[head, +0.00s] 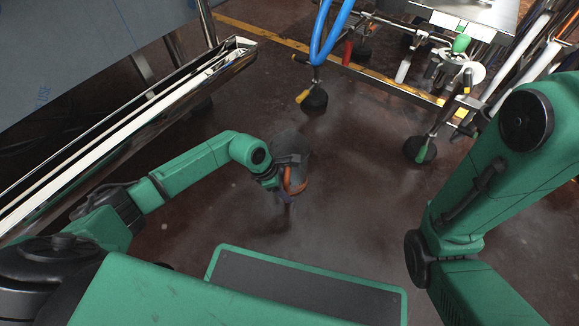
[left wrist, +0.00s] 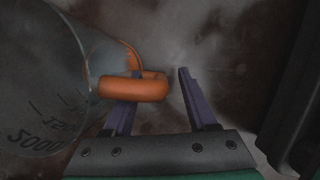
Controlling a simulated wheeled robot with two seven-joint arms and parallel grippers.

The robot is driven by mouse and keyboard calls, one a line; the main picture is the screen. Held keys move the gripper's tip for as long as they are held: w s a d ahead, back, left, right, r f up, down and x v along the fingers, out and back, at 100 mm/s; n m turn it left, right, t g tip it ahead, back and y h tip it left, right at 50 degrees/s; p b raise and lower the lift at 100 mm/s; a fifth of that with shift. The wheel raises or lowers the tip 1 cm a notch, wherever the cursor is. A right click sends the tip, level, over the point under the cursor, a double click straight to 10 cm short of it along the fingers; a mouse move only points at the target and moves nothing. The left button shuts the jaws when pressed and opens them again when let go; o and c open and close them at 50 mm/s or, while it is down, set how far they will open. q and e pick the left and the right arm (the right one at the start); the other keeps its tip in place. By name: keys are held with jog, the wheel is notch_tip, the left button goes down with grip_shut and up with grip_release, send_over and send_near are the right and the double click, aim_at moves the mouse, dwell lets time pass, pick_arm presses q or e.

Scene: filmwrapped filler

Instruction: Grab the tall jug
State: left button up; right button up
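The tall jug (head: 291,143) is grey and translucent, with an orange rim and handle, and shows just beyond my left gripper in the head view. In the left wrist view the jug (left wrist: 38,85) fills the left side, with volume marks on its wall. Its orange handle (left wrist: 135,88) crosses in front of the left finger and partly hides it. My left gripper (head: 287,198) has its purple fingers spread apart in the left wrist view (left wrist: 160,75). The right finger stands clear of the handle. My right arm shows at the right, but its gripper is out of view.
A metal-edged table (head: 130,125) with a blue-grey surface stands at the left. A wheeled metal cart (head: 430,100) with blue hoses is at the upper right. The dark, glossy floor (head: 350,205) around the jug is mostly clear.

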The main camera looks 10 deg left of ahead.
pick_arm(q)
grip_shut()
jog(key=shift+r, duration=0.15)
